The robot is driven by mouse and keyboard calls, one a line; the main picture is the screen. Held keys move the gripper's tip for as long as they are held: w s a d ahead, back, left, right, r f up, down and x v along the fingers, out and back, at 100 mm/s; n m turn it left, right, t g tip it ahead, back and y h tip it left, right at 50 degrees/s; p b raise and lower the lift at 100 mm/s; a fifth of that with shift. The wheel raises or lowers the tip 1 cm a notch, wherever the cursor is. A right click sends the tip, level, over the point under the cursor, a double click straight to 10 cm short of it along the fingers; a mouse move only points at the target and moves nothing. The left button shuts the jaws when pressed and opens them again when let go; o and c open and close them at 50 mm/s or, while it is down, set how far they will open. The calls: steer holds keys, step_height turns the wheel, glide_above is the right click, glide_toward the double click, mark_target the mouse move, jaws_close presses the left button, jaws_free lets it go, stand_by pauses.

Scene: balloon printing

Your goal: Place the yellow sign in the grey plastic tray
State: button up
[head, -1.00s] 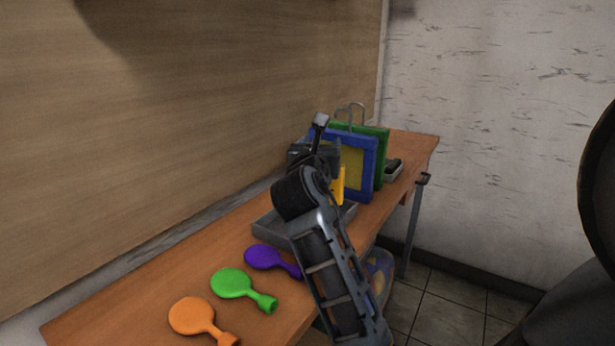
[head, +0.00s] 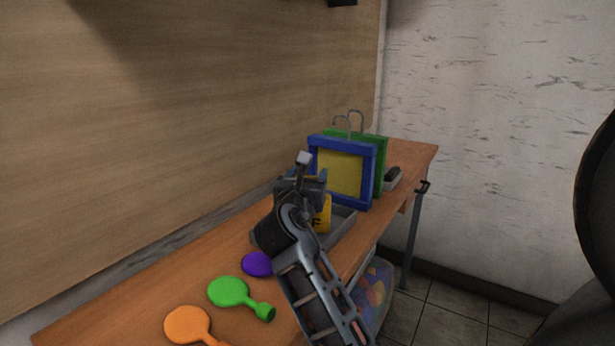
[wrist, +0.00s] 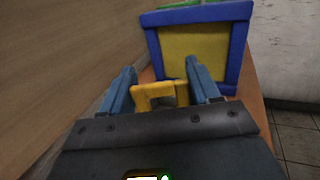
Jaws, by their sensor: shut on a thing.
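The yellow sign (head: 322,217) is upright in my gripper, partly hidden by my arm in the head view. In the wrist view the sign (wrist: 160,93) sits between the two blue-grey fingers of my gripper (wrist: 160,88), which is shut on it. The grey plastic tray (head: 345,227) lies on the wooden table, and my gripper and the sign are over it in the head view. Part of the tray is hidden behind my arm. I cannot tell whether the sign touches the tray floor.
A blue frame with a yellow panel (head: 340,170) stands just behind the tray, with a green frame (head: 381,165) behind it. Orange (head: 188,324), green (head: 229,291) and purple (head: 257,264) balloon shapes lie in front. A small tray with a dark item (head: 393,177) is at right.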

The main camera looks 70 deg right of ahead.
steer(key=o, duration=1.4)
steer(key=shift+r, duration=0.1)
steer(key=a, duration=0.4)
steer(key=s+a, duration=0.1)
steer(key=a, duration=0.3)
steer(key=s+a, duration=0.1)
steer(key=a, duration=0.3)
